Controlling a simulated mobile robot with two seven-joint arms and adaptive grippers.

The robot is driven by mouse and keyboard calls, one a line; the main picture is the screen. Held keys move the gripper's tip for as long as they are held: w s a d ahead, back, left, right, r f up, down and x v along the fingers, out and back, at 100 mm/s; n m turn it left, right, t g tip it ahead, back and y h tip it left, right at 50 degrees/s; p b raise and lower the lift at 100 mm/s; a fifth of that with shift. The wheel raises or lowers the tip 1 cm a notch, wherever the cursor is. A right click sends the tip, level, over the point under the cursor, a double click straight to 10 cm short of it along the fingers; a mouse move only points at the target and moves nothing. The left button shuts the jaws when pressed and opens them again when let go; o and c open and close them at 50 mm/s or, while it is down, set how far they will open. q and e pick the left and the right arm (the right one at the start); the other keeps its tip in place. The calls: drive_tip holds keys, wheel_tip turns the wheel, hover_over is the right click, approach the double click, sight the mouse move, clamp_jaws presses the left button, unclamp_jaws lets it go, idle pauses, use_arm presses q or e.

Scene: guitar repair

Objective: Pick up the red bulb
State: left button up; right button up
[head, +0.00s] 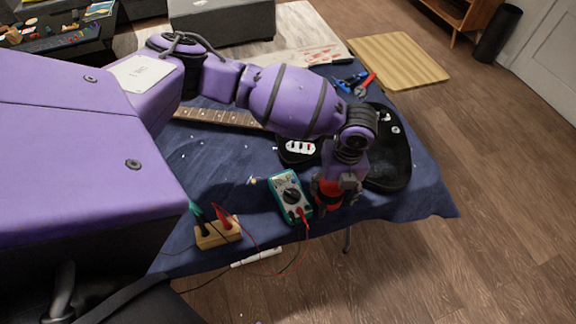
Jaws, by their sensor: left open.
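My left gripper (337,197) points down over the front edge of the blue-covered table, just right of the multimeter. Its fingers are open. A red rounded thing (328,190), which looks like the red bulb, shows between and behind the fingers. The fingers partly hide it, and I cannot tell whether they touch it. My right gripper is not in view.
A teal multimeter (290,196) stands close left of the gripper. A wooden block (218,233) with red and dark clips and loose wires lies further left. The black guitar body (392,165) is behind, with pliers (363,86) beyond. The tablecloth's right corner (425,195) is clear.

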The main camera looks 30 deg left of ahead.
use_arm(q)
drive_tip(key=shift+s+a+f, duration=0.1)
drive_tip(key=shift+f, duration=1.45)
drive_tip(key=shift+r, duration=0.1)
drive_tip(key=c, duration=1.2)
drive_tip(key=shift+r, duration=0.15)
